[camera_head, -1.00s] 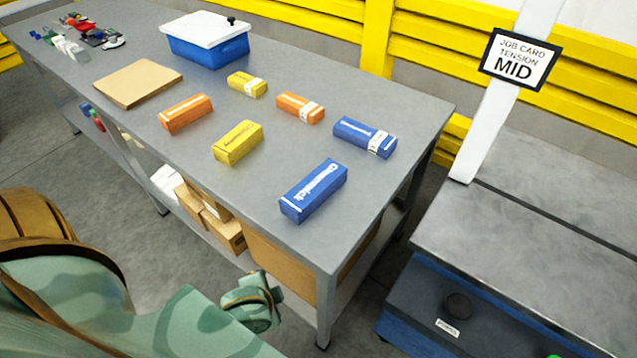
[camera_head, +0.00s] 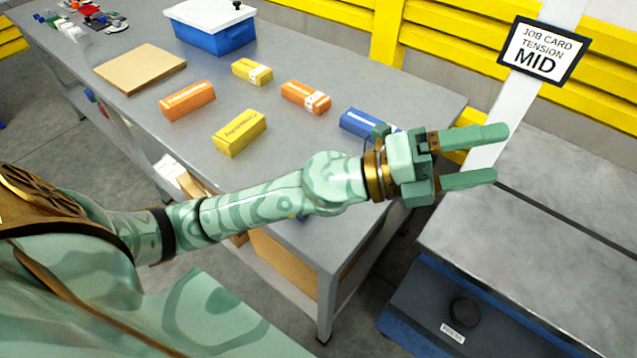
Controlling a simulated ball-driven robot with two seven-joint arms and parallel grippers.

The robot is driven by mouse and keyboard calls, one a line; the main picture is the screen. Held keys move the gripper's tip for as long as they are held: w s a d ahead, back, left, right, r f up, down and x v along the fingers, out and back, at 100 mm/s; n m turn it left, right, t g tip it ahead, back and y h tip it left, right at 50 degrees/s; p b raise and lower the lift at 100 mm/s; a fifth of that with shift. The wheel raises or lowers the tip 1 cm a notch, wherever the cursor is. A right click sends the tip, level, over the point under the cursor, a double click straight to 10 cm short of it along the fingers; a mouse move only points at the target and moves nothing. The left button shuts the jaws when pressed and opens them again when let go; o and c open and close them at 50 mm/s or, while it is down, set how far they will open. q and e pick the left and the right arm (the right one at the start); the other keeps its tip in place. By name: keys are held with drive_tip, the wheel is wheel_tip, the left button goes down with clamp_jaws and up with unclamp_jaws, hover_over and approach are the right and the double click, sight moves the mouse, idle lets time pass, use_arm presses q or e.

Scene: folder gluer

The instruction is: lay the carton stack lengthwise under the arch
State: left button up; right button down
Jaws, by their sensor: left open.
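Several carton stacks lie on the grey table. They are two orange ones (camera_head: 187,101) and (camera_head: 305,97), two yellow ones (camera_head: 239,133) and (camera_head: 252,72), and a blue one (camera_head: 358,123) partly covered by my left gripper. The larger blue stack is hidden behind my left arm. My left gripper (camera_head: 497,156) is open and empty, held in the air over the table's right end, its fingers pointing right. My right gripper is out of view.
The grey table (camera_head: 330,240) carries a blue box with a white lid (camera_head: 212,38), a tan board (camera_head: 139,69) and small items at the far left. A grey-topped machine (camera_head: 530,250) with a dark knob (camera_head: 465,312) stands right, across a gap. Yellow rails run behind.

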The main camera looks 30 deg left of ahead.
use_arm(q)
drive_tip(key=a+f+m+g+y, duration=0.4)
drive_tip(key=f+m+g+y, duration=0.4)
drive_tip(key=f+m+g, duration=0.25)
drive_tip(key=w+a+n+y, duration=0.2)
drive_tip(key=a+y, duration=0.3)
drive_tip(key=a, duration=0.7)
drive_tip(key=w+a+n+y, duration=0.25)
drive_tip(key=a+y, duration=0.35)
drive_tip(key=a, duration=0.5)
drive_tip(key=shift+n+g, duration=0.25)
drive_tip(key=shift+n, duration=0.05)
wheel_tip(320, 180, down, 10)
drive_tip(key=b, duration=0.2)
drive_tip(key=shift+a+b, duration=0.15)
drive_tip(key=shift+b, duration=0.25)
drive_tip(key=f, duration=0.2)
drive_tip(key=f+b, duration=0.1)
drive_tip(key=f, duration=0.1)
drive_tip(key=f+b, duration=0.1)
drive_tip(key=f, duration=0.1)
drive_tip(key=shift+w+d+f, duration=0.1)
drive_tip(key=shift+d, duration=0.3)
drive_tip(key=c, duration=1.3)
